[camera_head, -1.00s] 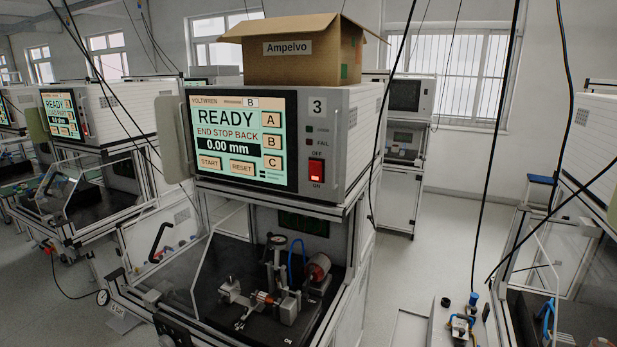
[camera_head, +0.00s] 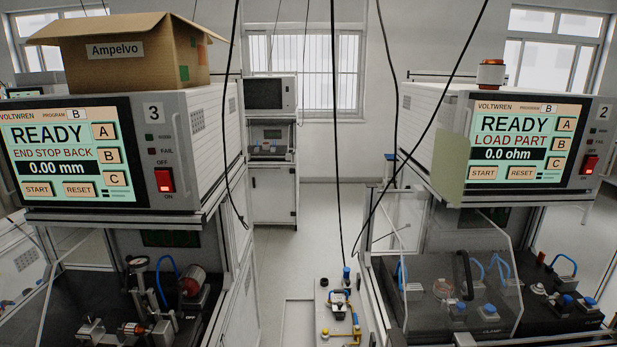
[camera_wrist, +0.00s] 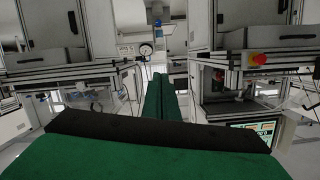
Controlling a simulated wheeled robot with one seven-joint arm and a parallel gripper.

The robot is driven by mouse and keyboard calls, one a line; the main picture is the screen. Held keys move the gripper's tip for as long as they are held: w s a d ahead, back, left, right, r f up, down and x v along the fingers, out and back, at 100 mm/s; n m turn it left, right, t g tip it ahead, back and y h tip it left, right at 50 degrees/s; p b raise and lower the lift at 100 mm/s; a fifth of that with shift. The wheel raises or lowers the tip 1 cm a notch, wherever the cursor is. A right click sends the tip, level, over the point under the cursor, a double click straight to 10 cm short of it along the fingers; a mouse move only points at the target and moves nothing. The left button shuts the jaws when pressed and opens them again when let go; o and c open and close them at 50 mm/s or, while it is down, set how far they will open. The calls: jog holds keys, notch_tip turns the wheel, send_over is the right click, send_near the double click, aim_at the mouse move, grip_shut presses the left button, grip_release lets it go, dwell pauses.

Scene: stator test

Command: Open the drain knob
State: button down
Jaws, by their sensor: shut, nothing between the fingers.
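I cannot tell for certain which part is the drain knob. In the head view, a small pale unit (camera_head: 322,315) stands low between the two test stations. My gripper is not visible in the head view.
Station 3 (camera_head: 180,120) stands at left with a cardboard box (camera_head: 120,62) on top. Station 2 (camera_head: 440,120) stands at right with a clear guard (camera_head: 470,290). Cables (camera_head: 338,150) hang between them. Grey floor (camera_head: 270,255) is open in the middle. A gauge (camera_wrist: 146,48) shows beyond my fingers.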

jog(key=w+f+m+t, duration=0.1)
jog(key=w+f+m, duration=0.75)
jog(key=w, duration=0.65)
jog(key=w+f+m+t, duration=0.1)
jog(key=w+f+m, duration=0.75)
jog(key=w, duration=0.65)
jog(key=w+a+f+m, duration=0.1)
jog(key=w+m, duration=0.3)
jog(key=w, duration=1.4)
jog(key=shift+w+a+f+m, duration=0.15)
jog(key=shift+a+m, duration=0.15)
jog(key=shift+a, duration=0.25)
jog(key=shift+f, duration=0.15)
jog(key=shift+a+f, duration=0.35)
jog(key=shift+f, duration=0.7)
jog(key=shift+a, duration=0.1)
